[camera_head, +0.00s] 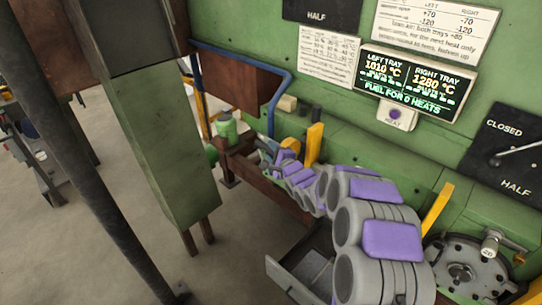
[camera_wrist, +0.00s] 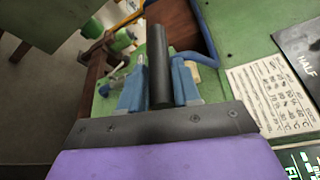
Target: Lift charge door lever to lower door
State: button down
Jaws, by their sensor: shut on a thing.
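In the wrist view, a black cylindrical grip (camera_wrist: 158,50), which I take as the charge door lever's handle, stands between the two blue fingers of my gripper (camera_wrist: 160,75). The fingers are shut on it, one on each side. In the head view, my gripper (camera_head: 268,155) is small and far off, at the end of my outstretched arm, near the lower end of a bent blue bar (camera_head: 291,80). The black grip cannot be made out there. A rust-brown panel (camera_head: 235,84) lies behind the bar; I cannot tell whether it is the door.
A green post (camera_head: 165,150) and a dark slanted pole (camera_head: 85,160) stand left of my arm. A display (camera_head: 412,82) reads 1010 °C left, 1280 °C right. Below it is a button (camera_head: 397,115). A CLOSED/HALF dial plate (camera_head: 508,145) is at right. Open floor lies at left.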

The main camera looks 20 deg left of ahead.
jog(key=shift+w+r, duration=0.1)
jog(key=shift+r, duration=0.5)
jog(key=shift+w+r, duration=0.1)
jog(key=c, duration=1.2)
grip_release()
jog(key=shift+o, duration=1.4)
jog(key=shift+a, duration=0.25)
jog(key=shift+w+a+f, duration=0.1)
jog(key=shift+a+f, duration=0.1)
jog(key=shift+f, duration=0.15)
jog(key=shift+s+d+r, duration=0.1)
jog(key=shift+s+d, duration=0.1)
jog(key=shift+d, duration=0.45)
jog(key=b+v, duration=0.1)
jog(key=v, duration=1.5)
jog(key=shift+s+a+b, duration=0.15)
jog(key=shift+s+b, duration=0.15)
jog(key=shift+b, duration=0.1)
jog(key=shift+a, duration=0.1)
